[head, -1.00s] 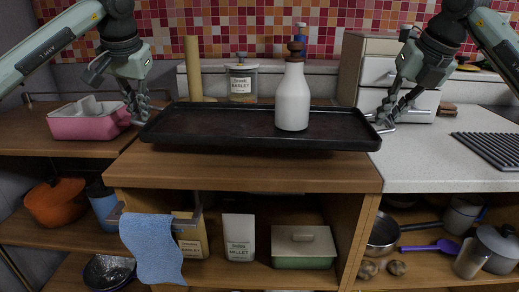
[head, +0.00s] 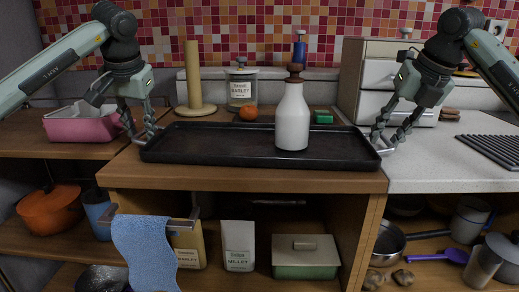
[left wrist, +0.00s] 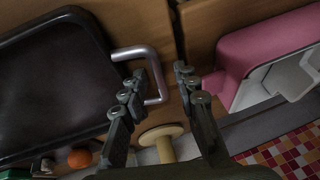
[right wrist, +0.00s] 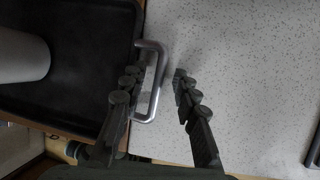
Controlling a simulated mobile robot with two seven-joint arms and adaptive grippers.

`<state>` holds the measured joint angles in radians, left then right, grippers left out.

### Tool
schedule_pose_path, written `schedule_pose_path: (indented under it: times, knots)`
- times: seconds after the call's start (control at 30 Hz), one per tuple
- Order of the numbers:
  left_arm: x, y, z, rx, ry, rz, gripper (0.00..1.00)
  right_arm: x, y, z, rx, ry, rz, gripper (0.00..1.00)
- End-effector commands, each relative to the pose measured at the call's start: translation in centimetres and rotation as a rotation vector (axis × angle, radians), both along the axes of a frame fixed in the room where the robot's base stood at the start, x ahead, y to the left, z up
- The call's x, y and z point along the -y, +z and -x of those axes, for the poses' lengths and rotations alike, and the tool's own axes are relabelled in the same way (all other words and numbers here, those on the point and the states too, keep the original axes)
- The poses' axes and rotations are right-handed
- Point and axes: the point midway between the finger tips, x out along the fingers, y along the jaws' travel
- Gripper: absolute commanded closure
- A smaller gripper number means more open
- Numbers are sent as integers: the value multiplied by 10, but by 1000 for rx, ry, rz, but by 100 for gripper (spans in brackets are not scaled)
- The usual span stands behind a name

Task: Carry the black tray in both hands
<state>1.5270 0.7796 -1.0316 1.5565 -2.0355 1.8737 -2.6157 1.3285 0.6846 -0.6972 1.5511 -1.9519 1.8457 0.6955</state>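The black tray (head: 215,150) appears to rest on the wooden counter, level, with a white bottle (head: 292,116) with a brown stopper standing on its right half. A metal handle (left wrist: 158,72) shows at its left end and another handle (right wrist: 156,85) at its right end. My left gripper (head: 138,138) is at the left handle; the left wrist view shows its fingers apart on either side of the handle bar. My right gripper (head: 386,143) is at the right handle, its fingers also apart around the bar.
Behind the tray stand a wooden roll holder (head: 194,80), a barley jar (head: 241,88), an orange (head: 248,113) and a green block (head: 323,117). A pink bin (head: 80,126) is left; a dark rack (head: 492,148) lies right on the speckled counter (head: 430,165). A blue towel (head: 147,252) hangs below.

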Motion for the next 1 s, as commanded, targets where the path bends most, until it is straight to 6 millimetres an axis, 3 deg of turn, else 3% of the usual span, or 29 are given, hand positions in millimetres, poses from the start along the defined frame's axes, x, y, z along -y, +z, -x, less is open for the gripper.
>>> schedule_pose_path:
  times: [0.17, 0.6, 0.87, 1.0]
  knots:
    - [3, 11, 3, 4, -2, 2, 70, -1, 0, 0, 0, 1, -1, 70]
    - [17, 90, 37, 5, 1, -1, 70, -1, 0, 0, 0, 2, 0, 70]
    - [20, 108, 46, 0, 1, 0, 70, 0, 2, 1, 1, 1, -1, 70]
    - [20, 109, 46, -1, 1, 0, 70, 2, 16, 6, 3, 2, -1, 70]
